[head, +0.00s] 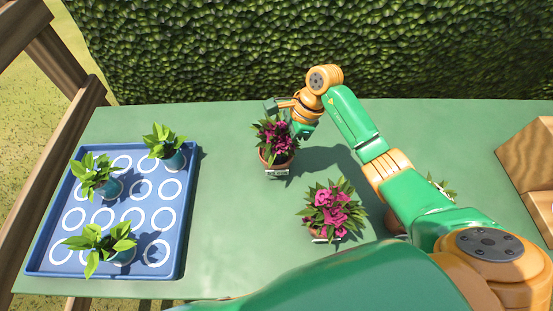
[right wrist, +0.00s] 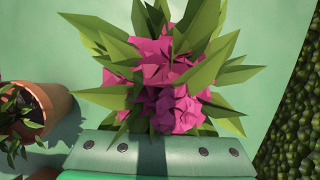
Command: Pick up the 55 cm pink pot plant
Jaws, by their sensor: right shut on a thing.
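A pink-flowered plant in a terracotta pot (head: 276,145) stands on the green table's upper middle, with a small white label on its front. My right gripper (head: 286,118) is at the top rear of this plant, shut on it; leaves hide where the fingers touch. In the right wrist view the pink blooms (right wrist: 165,85) fill the middle, just beyond the gripper (right wrist: 150,155). A second pink plant (head: 333,210) stands nearer, also with a label. The labels are too small to read. My left gripper is not in view.
A blue tray (head: 188,215) with white rings holds several leafy green plants at left. Another potted plant (head: 393,220) is partly hidden under my right arm. Wooden crates (head: 525,160) sit at right. A hedge (head: 300,45) stands behind the table.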

